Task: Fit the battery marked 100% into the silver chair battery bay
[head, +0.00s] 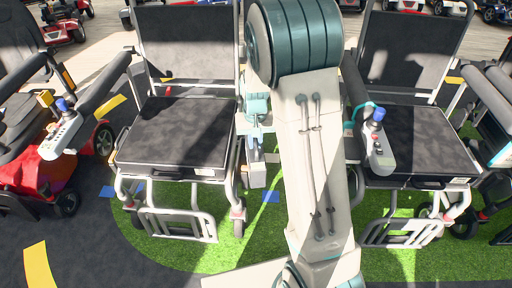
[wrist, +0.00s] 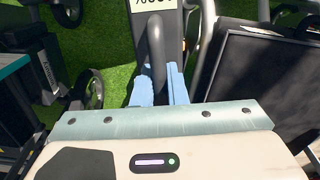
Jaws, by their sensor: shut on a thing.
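My gripper (head: 255,140) hangs between two silver-framed chairs in the head view. In the wrist view its pale blue fingers (wrist: 158,84) are closed around a dark handle. The left chair (head: 178,135) and right chair (head: 415,140) both have black seats and silver frames. I cannot make out a battery bay on either.
A red scooter (head: 40,165) stands at far left, and another chair or scooter (head: 497,100) at far right. Green turf (head: 265,225) lies under the chairs. The wrist view shows a black seat (wrist: 262,75) close on the right and a dark lettered box (wrist: 42,68) on the left.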

